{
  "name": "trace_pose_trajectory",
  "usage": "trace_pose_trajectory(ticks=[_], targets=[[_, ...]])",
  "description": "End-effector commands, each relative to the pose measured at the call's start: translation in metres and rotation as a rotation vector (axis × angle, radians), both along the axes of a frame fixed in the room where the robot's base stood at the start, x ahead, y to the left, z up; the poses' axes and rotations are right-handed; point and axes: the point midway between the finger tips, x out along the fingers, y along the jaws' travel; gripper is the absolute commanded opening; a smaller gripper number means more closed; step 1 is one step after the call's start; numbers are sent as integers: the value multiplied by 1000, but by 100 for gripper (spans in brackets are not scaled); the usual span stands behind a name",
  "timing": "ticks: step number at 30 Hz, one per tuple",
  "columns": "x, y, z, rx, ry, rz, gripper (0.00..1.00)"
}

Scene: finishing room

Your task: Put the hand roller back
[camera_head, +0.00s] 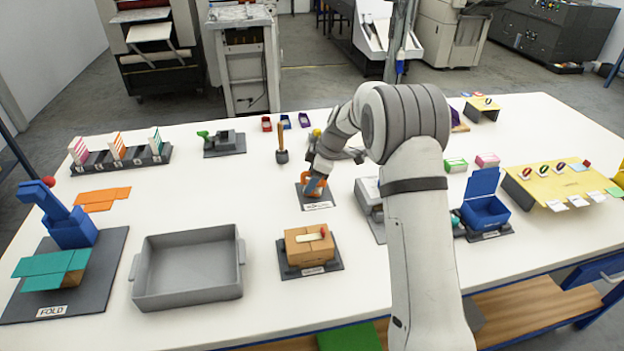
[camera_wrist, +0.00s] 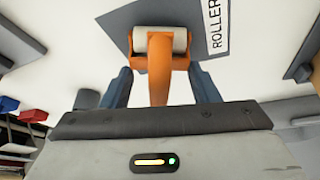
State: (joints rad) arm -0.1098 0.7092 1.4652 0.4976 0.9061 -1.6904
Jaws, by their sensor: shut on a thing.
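The hand roller, with an orange frame and handle and a pale cylinder, shows in the wrist view (camera_wrist: 160,68) between my two fingers. My gripper (camera_wrist: 161,88) is shut on its orange handle. In the head view, my gripper (camera_head: 317,176) points down at the middle of the table, with the orange of the roller (camera_head: 314,188) at its tip. Just under it is a dark grey pad (camera_head: 302,200); in the wrist view this pad (camera_wrist: 205,12) has a white label reading "ROLLER" (camera_wrist: 217,25). The cylinder overlaps the pad; I cannot tell whether it touches it.
A cardboard box (camera_head: 308,246) on a pad stands in front of the roller pad, and a grey tray (camera_head: 190,295) is at front left. A grey block (camera_head: 368,195) is close on the right, partly behind my arm. A wooden-handled tool (camera_head: 281,145) stands upright behind left.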

Motion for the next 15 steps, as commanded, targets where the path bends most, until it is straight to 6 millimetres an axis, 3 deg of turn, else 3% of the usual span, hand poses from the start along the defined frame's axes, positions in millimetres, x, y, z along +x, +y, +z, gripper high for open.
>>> trace_pose_trajectory(ticks=[5, 12, 13, 15], targets=[[-1, -1, -10, -3, 7, 0, 34], [-3, -1, -14, -4, 13, 1, 22], [-3, -1, -15, -4, 14, 1, 57], [-3, -1, -15, -4, 14, 1, 63]])
